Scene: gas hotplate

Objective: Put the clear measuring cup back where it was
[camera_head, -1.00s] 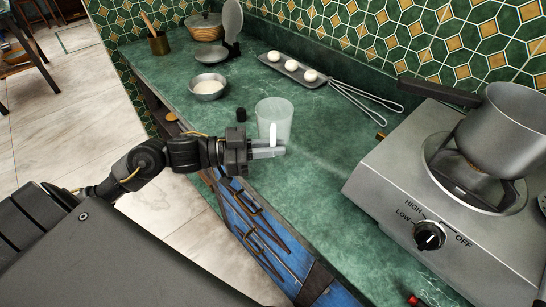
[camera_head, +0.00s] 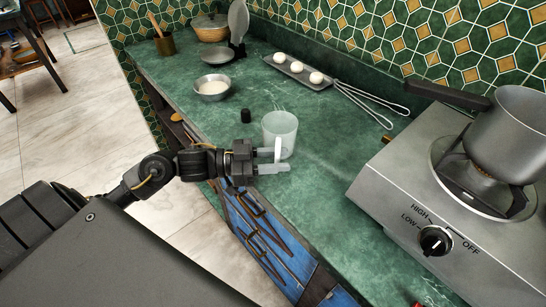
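The clear measuring cup (camera_head: 283,129) stands upright on the green counter (camera_head: 325,190), its pale handle facing my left gripper. My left gripper (camera_head: 277,161) is just in front of the cup, its two pale fingers spread with a gap between them. The lower end of the handle is close to the fingertips; I cannot tell whether they touch. My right gripper is out of view.
A small black object (camera_head: 245,116) and a metal bowl of white contents (camera_head: 212,88) are left of the cup. An egg tray (camera_head: 297,72) and whisk (camera_head: 365,100) lie behind. The gas hotplate (camera_head: 400,185) with a pot (camera_head: 515,135) stands right.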

